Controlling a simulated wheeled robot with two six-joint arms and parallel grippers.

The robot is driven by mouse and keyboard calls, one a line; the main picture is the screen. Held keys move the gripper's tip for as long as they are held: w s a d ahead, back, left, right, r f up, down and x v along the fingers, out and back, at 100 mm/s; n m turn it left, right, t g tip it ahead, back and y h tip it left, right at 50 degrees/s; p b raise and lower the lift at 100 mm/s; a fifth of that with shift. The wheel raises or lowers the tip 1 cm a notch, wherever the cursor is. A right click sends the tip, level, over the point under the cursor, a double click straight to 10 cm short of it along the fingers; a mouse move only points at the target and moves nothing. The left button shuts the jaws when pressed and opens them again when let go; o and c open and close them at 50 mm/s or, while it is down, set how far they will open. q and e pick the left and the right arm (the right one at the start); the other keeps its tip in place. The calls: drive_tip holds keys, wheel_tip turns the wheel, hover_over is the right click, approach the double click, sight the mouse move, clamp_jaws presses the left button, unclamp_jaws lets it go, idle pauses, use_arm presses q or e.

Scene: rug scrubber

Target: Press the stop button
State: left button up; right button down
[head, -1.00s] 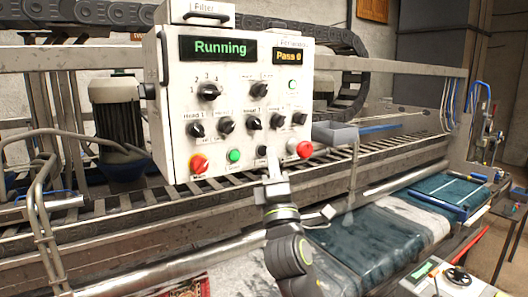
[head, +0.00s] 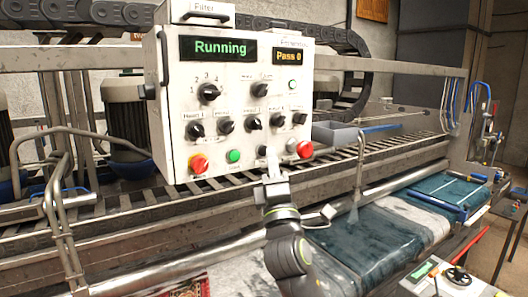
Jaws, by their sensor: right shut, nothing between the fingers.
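A white control panel (head: 218,130) faces me, its screen (head: 218,48) reading "Running" and a smaller one (head: 289,57) reading "Pass 0". My left gripper is out of view.
Several black knobs (head: 254,123) sit above the buttons. Behind the panel run a machine frame and motors (head: 127,120). A wet teal-and-white rug (head: 375,245) lies below right.

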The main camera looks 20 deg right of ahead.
drive_tip(key=shift+w, duration=0.45)
drive_tip(key=shift+w+a+b, duration=0.1)
drive_tip(key=shift+w+b, duration=0.2)
drive_tip(key=shift+w, duration=0.05)
idle(0.6)
drive_tip(key=shift+s+r, duration=0.1)
drive_tip(key=shift+s, duration=0.05)
drive_tip(key=shift+s+p, duration=0.5)
drive_tip(key=shift+s, duration=0.15)
